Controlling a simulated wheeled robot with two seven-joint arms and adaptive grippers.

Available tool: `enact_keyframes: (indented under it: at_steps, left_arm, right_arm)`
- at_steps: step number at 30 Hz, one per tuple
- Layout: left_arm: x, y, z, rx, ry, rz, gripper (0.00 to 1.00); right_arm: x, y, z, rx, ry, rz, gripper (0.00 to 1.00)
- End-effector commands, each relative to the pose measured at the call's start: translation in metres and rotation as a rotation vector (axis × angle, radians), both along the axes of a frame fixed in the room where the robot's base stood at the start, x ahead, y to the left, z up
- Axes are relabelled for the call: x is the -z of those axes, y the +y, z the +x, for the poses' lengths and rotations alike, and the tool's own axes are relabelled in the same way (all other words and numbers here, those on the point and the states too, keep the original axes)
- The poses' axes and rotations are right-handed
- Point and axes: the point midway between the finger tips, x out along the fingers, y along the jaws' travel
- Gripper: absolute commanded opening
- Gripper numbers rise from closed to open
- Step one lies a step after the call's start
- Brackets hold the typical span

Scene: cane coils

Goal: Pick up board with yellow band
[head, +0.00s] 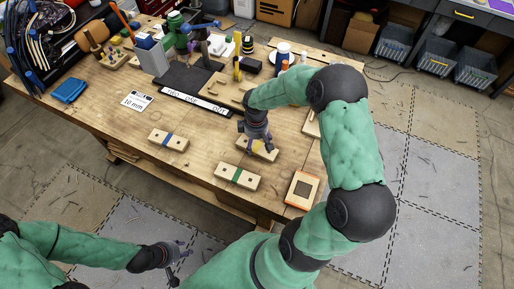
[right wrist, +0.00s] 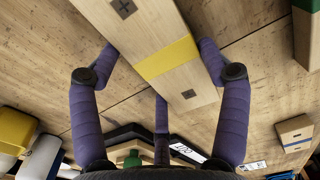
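The board with the yellow band (head: 262,151) lies on the workbench under my right gripper (head: 256,137). In the right wrist view the same board (right wrist: 150,30) runs up between the fingers, its yellow band (right wrist: 167,58) near the fingertips. My right gripper (right wrist: 157,48) is open around it: one purple finger is beside each long edge, very close, and a third is near the end. Whether the fingers touch it I cannot tell. In the head view the arm and hand hide part of the board. My left gripper (head: 174,254) is open and empty, below the bench's front edge.
Similar boards with a blue band (head: 168,140) and a green band (head: 238,176) lie nearby. An orange-edged block (head: 302,190) is at the bench's right corner. A label card (head: 136,100), a dark mat and tools are further back.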

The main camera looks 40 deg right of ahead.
Motion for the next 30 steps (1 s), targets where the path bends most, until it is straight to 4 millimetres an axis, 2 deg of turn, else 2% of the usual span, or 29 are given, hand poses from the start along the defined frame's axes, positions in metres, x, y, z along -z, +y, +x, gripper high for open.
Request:
enact_keyframes:
  at_steps: [1, 2, 12, 17, 23, 30]
  left_arm:
    - [0.000, 0.000, 0.000, 0.000, 0.000, 0.000, 0.40]
    - [0.000, 0.000, 0.000, 0.000, 0.000, 0.000, 0.40]
    - [0.000, 0.000, 0.000, 0.000, 0.000, 0.000, 0.40]
    - [-0.002, 0.000, 0.000, 0.000, 0.000, 0.000, 0.40]
    - [-0.007, 0.000, 0.000, 0.000, 0.000, 0.000, 0.40]
    - [-0.015, 0.000, 0.000, 0.000, 0.000, 0.000, 0.40]
  right_arm:
    - [0.000, 0.000, 0.000, 0.000, 0.000, 0.000, 0.46]
    - [0.000, 0.000, 0.000, 0.000, 0.000, 0.000, 0.40]
    - [0.000, 0.000, 0.000, 0.000, 0.001, 0.001, 0.40]
    - [-0.008, 0.000, 0.000, 0.000, 0.000, 0.000, 0.40]
    - [-0.034, 0.000, 0.000, 0.000, -0.002, -0.001, 0.40]
    - [-0.079, 0.031, -0.022, -0.003, -0.004, 0.000, 0.40]
